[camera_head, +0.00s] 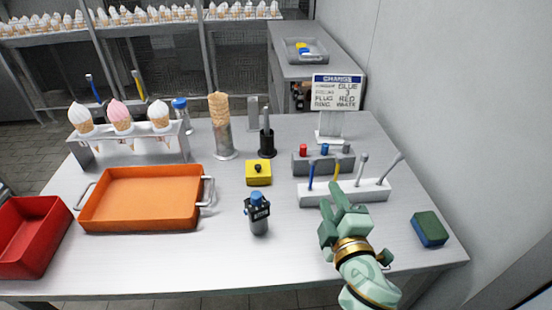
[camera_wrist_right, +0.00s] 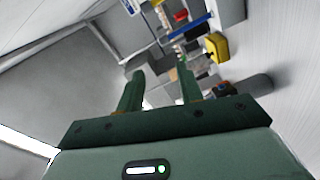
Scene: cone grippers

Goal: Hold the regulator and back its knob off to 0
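The regulator (camera_head: 259,222) stands upright on the table's front middle. It has a grey cylindrical body, a black collar with a small label, and a blue knob (camera_head: 257,197) on top. The knob's reading is too small to tell. My right gripper (camera_head: 332,203) is to the right of the regulator, above the table and apart from it. In the right wrist view the gripper (camera_wrist_right: 160,76) has two separated fingers with nothing between them. The regulator (camera_wrist_right: 250,87) lies to the right of the fingers there. My left gripper is not in view.
An orange tray (camera_head: 85,220) and red bin (camera_head: 43,264) are left. A yellow box (camera_head: 258,180) stands behind the regulator. A white tool rack (camera_head: 375,195) is behind my right gripper; a green-blue sponge (camera_head: 429,229) lies right.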

